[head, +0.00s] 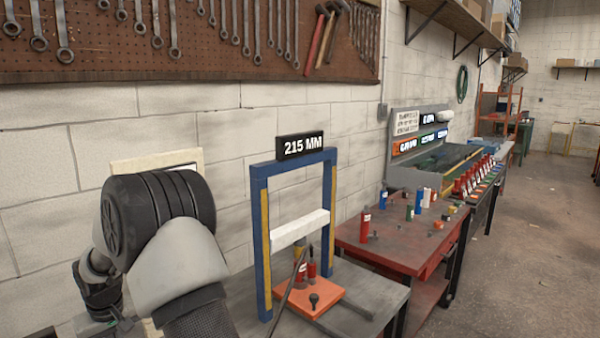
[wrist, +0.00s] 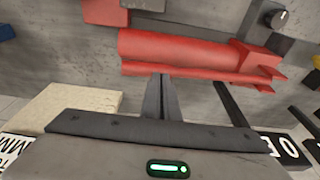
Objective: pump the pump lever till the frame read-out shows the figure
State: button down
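The frame (head: 261,230) is blue with yellow strips and stands on a grey bench. Its read-out (head: 300,146) on top shows 215 MM. A white crossbar (head: 300,229) spans it above red cylinders (head: 311,264) and an orange base plate (head: 308,295). A thin dark rod (head: 291,280) leans there; I cannot tell whether it is the pump lever. In the wrist view my gripper (wrist: 162,82) has its fingers together, tips beside a red cylindrical body (wrist: 180,50), with nothing visible between them. A dark bar (wrist: 230,103) lies to their right. In the head view my arm hides the gripper.
A red table (head: 390,242) with small bottles stands right of the bench. A long bench with displays (head: 428,137) is behind it. A tool board (head: 200,45) hangs on the wall. A pale block (wrist: 75,105) and a dark sign (wrist: 287,148) lie near my gripper. Floor at right is clear.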

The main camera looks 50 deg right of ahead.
notch_tip(320, 180, down, 2)
jog(key=shift+a+f+b, duration=0.1)
jog(key=shift+f+b, duration=0.15)
jog(key=shift+b, duration=0.35)
jog(key=shift+r+p, duration=2.55)
jog(key=shift+r, duration=1.3)
jog(key=shift+r, duration=0.1)
notch_tip(320, 180, down, 8)
jog(key=b, duration=0.5)
jog(key=shift+d+r+p, duration=0.2)
jog(key=shift+r+p, duration=2.15)
jog(key=shift+r, duration=1.55)
jog(key=shift+f, duration=0.1)
